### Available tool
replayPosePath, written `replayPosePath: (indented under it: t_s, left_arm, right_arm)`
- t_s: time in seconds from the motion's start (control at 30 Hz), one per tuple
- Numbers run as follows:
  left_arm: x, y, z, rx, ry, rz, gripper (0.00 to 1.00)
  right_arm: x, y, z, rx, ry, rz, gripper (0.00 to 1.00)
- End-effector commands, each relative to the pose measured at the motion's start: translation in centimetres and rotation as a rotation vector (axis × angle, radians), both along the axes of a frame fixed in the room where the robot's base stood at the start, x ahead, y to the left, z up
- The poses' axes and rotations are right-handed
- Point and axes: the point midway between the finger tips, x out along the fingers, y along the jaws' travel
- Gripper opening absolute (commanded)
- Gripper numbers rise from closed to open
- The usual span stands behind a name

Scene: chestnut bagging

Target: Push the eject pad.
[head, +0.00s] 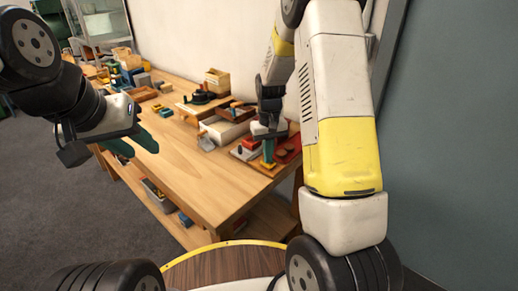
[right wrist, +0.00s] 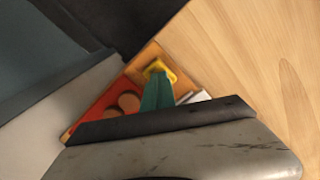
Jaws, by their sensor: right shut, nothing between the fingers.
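A yellow pad (head: 268,166) sits on a wooden board at the near right end of the table, and I take it for the eject pad. It also shows in the right wrist view (right wrist: 158,68), at the tip of my teal fingers. My right gripper (head: 268,153) is shut and empty, pointing down at the pad. Its fingertips (right wrist: 156,80) overlap the pad in the picture; I cannot tell whether they touch. My left gripper (head: 143,153) hangs to the left, off the table's front edge, with its teal fingers apart and nothing between them.
A red tray (head: 291,146) with brown rounds lies right beside the pad. A red block (head: 250,144) sits just left of it. The table's front middle (head: 195,175) is clear. A wall closes the right side.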

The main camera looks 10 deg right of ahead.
Motion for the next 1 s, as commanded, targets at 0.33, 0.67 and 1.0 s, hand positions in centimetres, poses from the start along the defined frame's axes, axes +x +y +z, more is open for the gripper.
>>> replayPosePath:
  t_s: [0.33, 0.67, 1.0]
  left_arm:
    - [0.0, 0.0, 0.0, 0.0, 0.0, 0.0, 0.36]
    - [0.0, 0.0, 0.0, 0.0, 0.0, 0.0, 0.36]
    - [0.0, 0.0, 0.0, 0.0, 0.0, 0.0, 0.36]
  right_arm:
    - [0.0, 0.0, 3.5, 0.0, -0.002, 0.001, 0.0]
    - [0.1, 0.0, 6.8, 0.0, -0.002, 0.0, 0.0]
    - [0.0, 0.0, 7.7, 0.0, 0.0, 0.0, 0.0]
